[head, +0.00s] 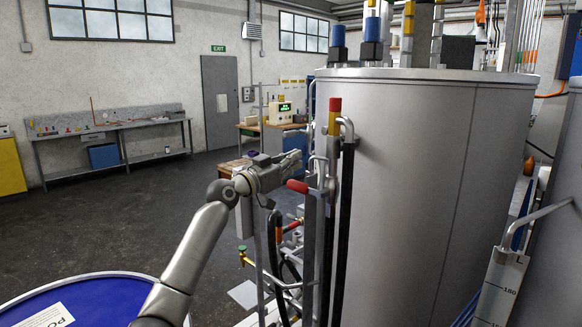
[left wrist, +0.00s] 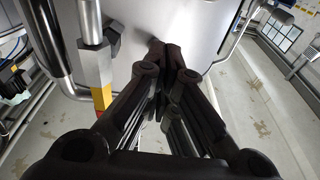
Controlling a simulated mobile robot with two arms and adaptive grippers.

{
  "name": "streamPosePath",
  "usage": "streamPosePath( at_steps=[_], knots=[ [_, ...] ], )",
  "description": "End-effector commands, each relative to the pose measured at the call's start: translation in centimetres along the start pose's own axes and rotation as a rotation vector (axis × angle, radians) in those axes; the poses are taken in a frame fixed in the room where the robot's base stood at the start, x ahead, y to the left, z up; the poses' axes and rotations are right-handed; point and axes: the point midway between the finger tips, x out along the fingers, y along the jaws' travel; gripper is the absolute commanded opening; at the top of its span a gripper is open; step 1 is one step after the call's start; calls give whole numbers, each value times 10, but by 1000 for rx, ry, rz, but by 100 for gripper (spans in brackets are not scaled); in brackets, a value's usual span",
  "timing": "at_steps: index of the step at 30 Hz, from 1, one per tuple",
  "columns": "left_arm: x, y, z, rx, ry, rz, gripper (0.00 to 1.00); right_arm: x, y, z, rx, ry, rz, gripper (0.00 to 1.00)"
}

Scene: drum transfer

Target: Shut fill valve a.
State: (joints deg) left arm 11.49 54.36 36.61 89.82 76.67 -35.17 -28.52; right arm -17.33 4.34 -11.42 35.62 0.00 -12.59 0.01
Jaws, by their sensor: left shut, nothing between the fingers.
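My left gripper (head: 294,160) is shut and empty beside the pipework in front of the large grey tank (head: 410,190). In the left wrist view its dark fingers (left wrist: 168,52) meet in front of a smooth grey surface. A lever with a red grip (head: 297,186) sticks out to the left from a valve just below and right of the fingers. Above it stands an upright handle with a red and yellow tip (head: 334,112). A grey and yellow part with red (left wrist: 98,75) shows left of the fingers in the left wrist view. I cannot read which valve is fill valve a.
Another red handle (head: 293,225) and dark hoses sit lower on the pipework. A blue drum (head: 85,300) stands at the lower left. A workbench (head: 110,125) lines the far wall; the dark floor between is clear.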

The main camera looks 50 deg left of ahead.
Motion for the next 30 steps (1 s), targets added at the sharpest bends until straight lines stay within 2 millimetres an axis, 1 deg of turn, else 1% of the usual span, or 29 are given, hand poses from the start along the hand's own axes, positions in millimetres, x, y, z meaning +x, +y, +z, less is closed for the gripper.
streamPosePath(
  at_steps=[1, 9, 15, 21, 30],
  knots=[
    [-11, 0, 13, 0, -5, -1, 0, 14, 0, 2, 0, -1, 0, 0],
    [-54, 0, 10, 0, -1, -2, 0, 38, 2, 4, -2, -2, 3, 0],
    [-80, 0, 6, -1, 1, -3, 0, 49, 6, 5, -3, -1, 8, 0],
    [-92, 0, 4, 0, 1, -3, 0, 53, 6, 5, -4, -1, 8, 0],
    [-93, 0, 3, 0, 1, -3, 0, 52, 6, 5, -4, -1, 7, 0]
  ],
)
